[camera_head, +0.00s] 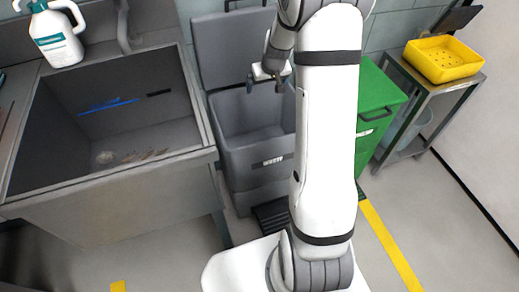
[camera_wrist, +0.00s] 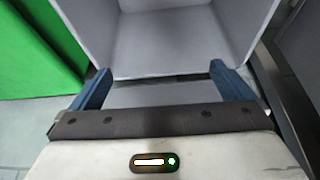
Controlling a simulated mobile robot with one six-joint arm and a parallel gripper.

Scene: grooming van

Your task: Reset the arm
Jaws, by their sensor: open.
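My arm rises in the middle of the head view, and its gripper (camera_head: 266,84) hangs over the open grey bin (camera_head: 262,160). In the wrist view my gripper (camera_wrist: 158,85) has its two blue fingers wide apart with nothing between them. The grey bin (camera_wrist: 190,40) fills the view beyond the fingers, and the part of its inside that shows looks empty. My arm hides part of the bin's right side in the head view.
A sink (camera_head: 110,172) with a blue item and some debris inside stands left, with a white jug (camera_head: 56,38) behind it. A green bin (camera_head: 372,112) stands right of my arm. A yellow tray (camera_head: 443,58) sits on a metal stand. Floor at front right is clear.

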